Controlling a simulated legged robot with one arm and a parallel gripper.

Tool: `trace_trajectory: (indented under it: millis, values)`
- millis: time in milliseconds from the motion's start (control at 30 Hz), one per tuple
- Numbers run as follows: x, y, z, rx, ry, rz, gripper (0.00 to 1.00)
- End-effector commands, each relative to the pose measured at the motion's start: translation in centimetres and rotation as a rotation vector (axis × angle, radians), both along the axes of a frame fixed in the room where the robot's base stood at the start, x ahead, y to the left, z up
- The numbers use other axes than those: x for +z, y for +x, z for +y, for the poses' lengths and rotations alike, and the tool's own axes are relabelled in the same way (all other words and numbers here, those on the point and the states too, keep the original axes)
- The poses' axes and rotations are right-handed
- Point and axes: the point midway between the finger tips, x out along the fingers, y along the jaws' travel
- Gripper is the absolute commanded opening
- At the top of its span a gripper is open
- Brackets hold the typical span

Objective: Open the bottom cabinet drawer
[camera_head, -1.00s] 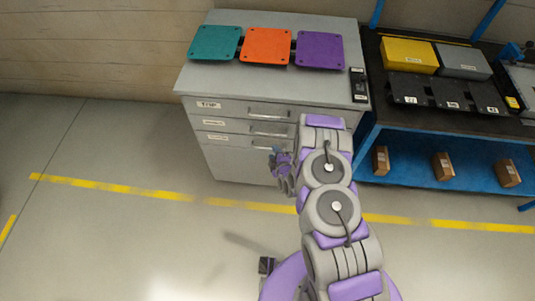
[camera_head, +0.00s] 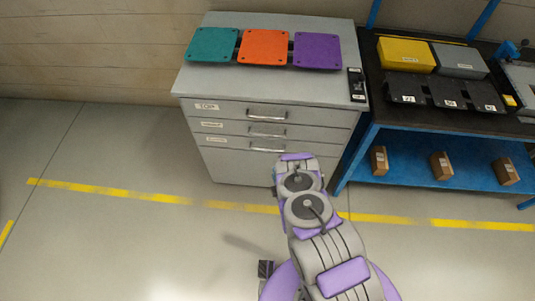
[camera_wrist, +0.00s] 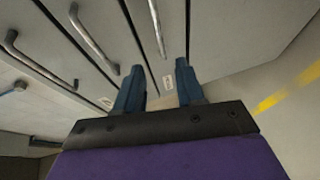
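The grey cabinet (camera_head: 190,82) has three stacked drawers, all apparently shut. The bottom drawer (camera_head: 232,165) has a metal bar handle (camera_head: 267,150) below the middle one. In the wrist view, which is turned sideways, the bottom handle (camera_wrist: 156,28) is the rightmost of three bars. My gripper (camera_wrist: 159,68) is open, its two blue fingers apart and pointing at the drawer fronts. The bottom handle's near end shows between the fingertips in the picture; I cannot tell the depth gap or any contact. In the head view my arm hides the gripper.
Teal (camera_head: 212,44), orange (camera_head: 264,47) and purple (camera_head: 317,50) plates lie on the cabinet top, beside a small black device (camera_head: 357,85). A blue-framed bench (camera_head: 420,118) with small boxes on its lower shelf stands to the right. The floor left of the cabinet is clear.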

Motion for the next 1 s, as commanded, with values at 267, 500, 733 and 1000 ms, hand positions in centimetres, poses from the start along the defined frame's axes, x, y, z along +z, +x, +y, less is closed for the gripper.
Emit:
trace_trajectory:
  millis: [267, 500, 733, 1000]
  values:
    - [-1.1, 5.1, 2.0, 0.0, 0.002, -0.003, 0.38]
    - [-1.9, 9.3, 3.5, -0.001, 0.004, -0.006, 0.38]
    - [-2.4, 11.6, 4.4, -0.002, 0.004, -0.002, 0.38]
    - [-2.4, 12.2, 4.6, -0.003, 0.003, 0.0, 0.38]
